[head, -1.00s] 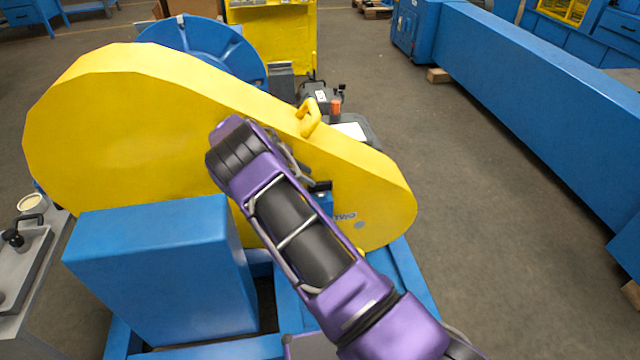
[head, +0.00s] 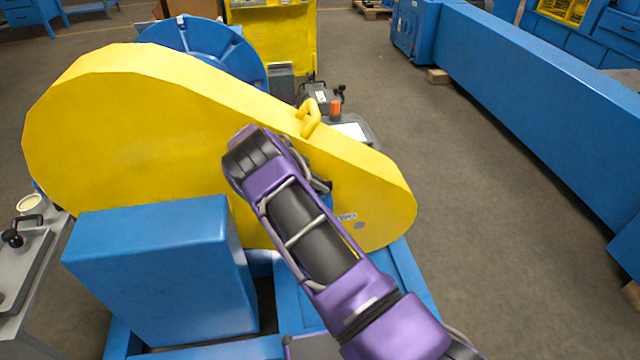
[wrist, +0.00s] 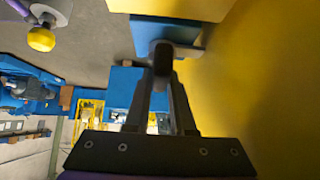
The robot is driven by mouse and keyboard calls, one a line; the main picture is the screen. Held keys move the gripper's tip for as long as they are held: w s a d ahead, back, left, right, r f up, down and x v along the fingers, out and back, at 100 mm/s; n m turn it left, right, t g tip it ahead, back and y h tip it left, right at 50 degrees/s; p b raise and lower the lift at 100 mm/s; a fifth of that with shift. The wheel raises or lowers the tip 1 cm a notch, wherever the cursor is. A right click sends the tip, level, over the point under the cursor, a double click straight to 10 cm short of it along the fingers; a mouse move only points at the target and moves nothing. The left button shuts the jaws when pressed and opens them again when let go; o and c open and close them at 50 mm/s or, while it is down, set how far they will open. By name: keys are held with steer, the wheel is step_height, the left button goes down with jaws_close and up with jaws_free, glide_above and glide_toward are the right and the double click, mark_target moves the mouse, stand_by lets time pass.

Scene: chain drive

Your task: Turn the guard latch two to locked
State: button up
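The yellow chain guard (head: 130,140) fills the left and middle of the head view. A small plate reading "TWO" (head: 346,217) is on its front face, right of my arm. Guard latch two (wrist: 162,52) shows in the wrist view as a dark lever end in front of a blue block (wrist: 180,32). My gripper (wrist: 162,78) has its two fingers converging on this lever end and looks shut on it. In the head view my purple forearm and wrist hide the fingers and most of the latch. The lever's exact angle cannot be told.
A blue box-shaped housing (head: 160,270) stands left of my arm, in front of the guard. A yellow handle (head: 310,117) sits on the guard's top edge. A grey bench (head: 25,265) is at far left. Open floor (head: 480,200) lies to the right.

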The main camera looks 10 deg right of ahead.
steer(key=shift+n+t, duration=0.3)
steer(key=shift+n, duration=0.1)
jaws_close()
steer(key=n+t, duration=0.3)
steer(key=shift+n+y, duration=0.4)
steer(key=n+t+y, duration=0.1)
steer(key=n, duration=0.1)
steer(key=n+t, duration=0.1)
steer(key=n, duration=0.1)
steer(key=shift+n+t+y, duration=0.3)
steer(key=shift+t+y, duration=0.1)
steer(key=n+t+y, duration=0.1)
steer(key=n, duration=0.1)
steer(key=n+t+y, duration=0.1)
steer(key=n+y, duration=0.1)
steer(key=n, duration=0.1)
steer(key=shift+d+r+y, duration=0.1)
steer(key=shift+y, duration=0.2)
steer(key=shift+n+t+y, duration=0.3)
steer(key=shift+n+y, duration=1)
steer(key=shift+n, duration=0.7)
steer(key=o, duration=0.8)
jaws_free()
